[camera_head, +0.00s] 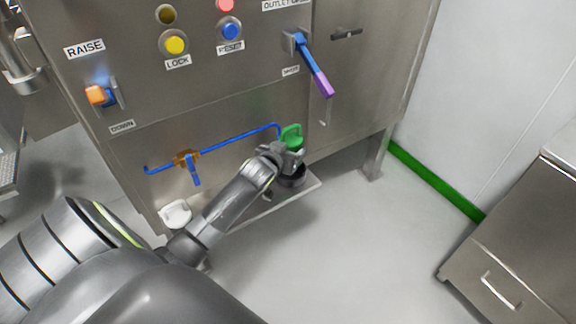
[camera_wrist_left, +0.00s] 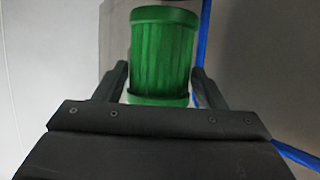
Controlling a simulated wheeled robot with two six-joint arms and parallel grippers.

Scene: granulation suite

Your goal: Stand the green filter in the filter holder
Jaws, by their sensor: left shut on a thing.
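The green filter (camera_head: 291,133) is a ribbed cylinder with smooth end rims. It fills the space between the fingers in the left wrist view (camera_wrist_left: 162,55). My left gripper (camera_head: 288,154) is shut on it, in front of the steel cabinet's lower panel. The filter looks roughly upright, beside the right end of the blue pipe. A dark round cup-like part (camera_head: 291,181) sits just below the gripper at the low ledge; it looks like the filter holder, partly hidden by the gripper. I cannot tell whether the filter touches it. My right gripper is out of view.
The blue pipe (camera_head: 238,136) with a blue-handled valve (camera_head: 193,170) runs across the panel. A white cup-like part (camera_head: 175,213) is at the ledge's left end. A blue-purple lever (camera_head: 315,70) juts out above. Open floor (camera_head: 350,240) lies to the right.

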